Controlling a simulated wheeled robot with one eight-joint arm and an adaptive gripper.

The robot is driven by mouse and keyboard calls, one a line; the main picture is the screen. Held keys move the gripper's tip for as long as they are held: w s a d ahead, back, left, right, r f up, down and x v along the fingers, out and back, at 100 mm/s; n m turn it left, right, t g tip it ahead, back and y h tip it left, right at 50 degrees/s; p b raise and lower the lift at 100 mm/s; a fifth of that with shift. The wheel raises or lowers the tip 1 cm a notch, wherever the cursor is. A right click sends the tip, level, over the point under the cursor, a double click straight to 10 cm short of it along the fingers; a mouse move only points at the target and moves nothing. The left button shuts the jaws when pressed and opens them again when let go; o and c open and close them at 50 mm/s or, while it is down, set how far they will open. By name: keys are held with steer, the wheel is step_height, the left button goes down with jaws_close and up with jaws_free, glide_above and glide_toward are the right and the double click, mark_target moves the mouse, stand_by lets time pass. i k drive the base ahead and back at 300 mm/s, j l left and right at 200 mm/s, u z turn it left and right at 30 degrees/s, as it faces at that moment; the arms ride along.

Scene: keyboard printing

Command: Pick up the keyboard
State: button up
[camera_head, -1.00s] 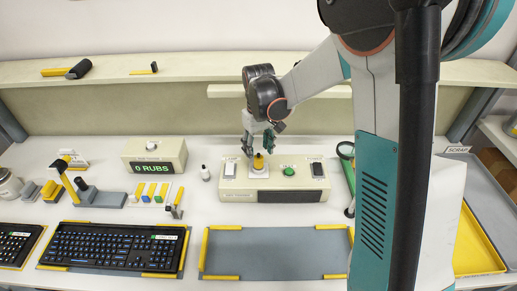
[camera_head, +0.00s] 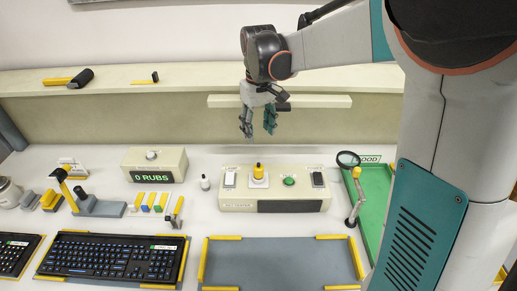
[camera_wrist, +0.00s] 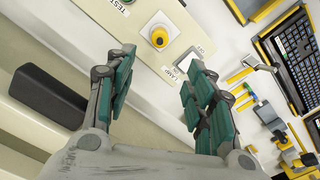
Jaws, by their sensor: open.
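A black keyboard (camera_head: 110,257) with blue-lit keys lies on a grey mat with yellow corner pieces at the left of the bench. It also shows in the wrist view (camera_wrist: 300,52) at the upper right, partly cut off. A second black keyboard (camera_head: 14,252) lies at the far left edge, cut off. My gripper (camera_head: 258,130) hangs open and empty above the back of the bench, over the beige test box, well apart from the keyboards. In the wrist view its teal-padded fingers (camera_wrist: 160,95) stand apart with nothing between them.
The beige test box (camera_head: 232,204) has a yellow-topped knob, a green button and switches. A "0 RUBS" counter (camera_head: 155,165), a stand (camera_head: 98,207) and small coloured tools are behind the keyboard. An empty grey mat (camera_head: 275,262) lies to its right. A magnifier (camera_head: 350,190) and green tray (camera_head: 375,205) stand at right.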

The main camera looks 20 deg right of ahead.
mark_target(125, 257)
steer(key=u, duration=1.5)
steer(key=i+j+z, duration=0.55)
steer(key=j, duration=0.15)
steer(key=i+j+z, duration=0.25)
steer(key=j, duration=0.15)
steer(key=k+l, duration=0.05)
steer(key=k, duration=0.05)
